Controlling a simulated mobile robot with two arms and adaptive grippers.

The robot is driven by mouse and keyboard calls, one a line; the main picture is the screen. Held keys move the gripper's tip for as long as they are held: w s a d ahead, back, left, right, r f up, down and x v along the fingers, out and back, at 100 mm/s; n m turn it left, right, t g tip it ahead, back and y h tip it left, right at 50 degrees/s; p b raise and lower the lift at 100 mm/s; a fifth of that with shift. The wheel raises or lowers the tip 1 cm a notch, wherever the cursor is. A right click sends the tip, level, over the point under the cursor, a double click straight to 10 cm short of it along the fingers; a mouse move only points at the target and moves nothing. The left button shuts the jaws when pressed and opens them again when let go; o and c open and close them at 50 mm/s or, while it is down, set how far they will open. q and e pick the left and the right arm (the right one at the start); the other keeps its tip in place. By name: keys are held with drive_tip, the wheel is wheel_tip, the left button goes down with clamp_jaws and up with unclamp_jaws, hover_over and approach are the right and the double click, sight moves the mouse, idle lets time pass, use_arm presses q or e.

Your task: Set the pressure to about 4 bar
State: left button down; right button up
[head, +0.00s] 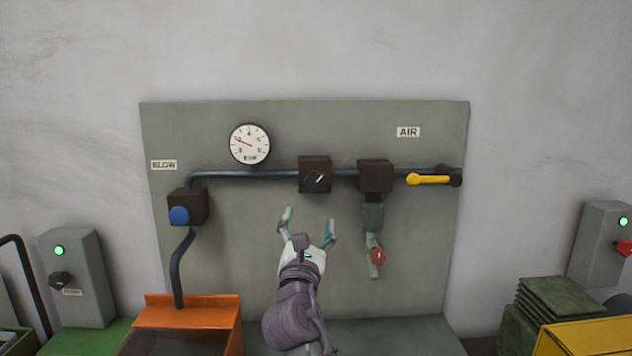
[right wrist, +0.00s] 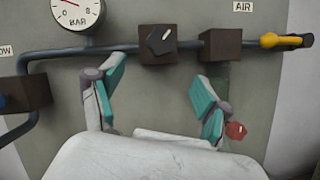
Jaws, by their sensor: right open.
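The round white pressure gauge (head: 250,144) is on the panel at upper left. Its red needle points left and slightly up, short of the 4 at the top, seemingly near 2. The dark knob (head: 316,179) sits on a brown block in the pipe; its white mark points up and right. In the right wrist view the knob (right wrist: 160,41) is ahead, beyond the fingers, and the gauge (right wrist: 77,13) is partly cut off. My right gripper (head: 308,222) is open and empty, below the knob and apart from it. My left gripper is not in view.
A yellow lever (head: 428,180) lies along the pipe at right. A green filter with a red knob (head: 378,257) hangs right of my gripper. A blue button (head: 179,215) is at left. An orange bin (head: 190,312) stands below.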

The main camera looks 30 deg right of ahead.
sight(314, 187)
drive_tip(key=p+x, duration=0.2)
drive_tip(key=x, duration=0.8)
drive_tip(key=shift+w+d+r+p, duration=0.2)
drive_tip(key=shift+w+r+p, duration=0.05)
drive_tip(key=shift+r+p, duration=0.05)
drive_tip(key=shift+w+d+r, duration=0.15)
drive_tip(key=shift+w+d, duration=0.1)
drive_tip(key=shift+w, duration=0.05)
drive_tip(key=shift+w+d+r, duration=0.1)
drive_tip(key=shift+w+d, duration=0.2)
drive_tip(key=shift+w, duration=0.1)
drive_tip(key=shift+c, duration=1)
drive_tip(key=c, duration=1)
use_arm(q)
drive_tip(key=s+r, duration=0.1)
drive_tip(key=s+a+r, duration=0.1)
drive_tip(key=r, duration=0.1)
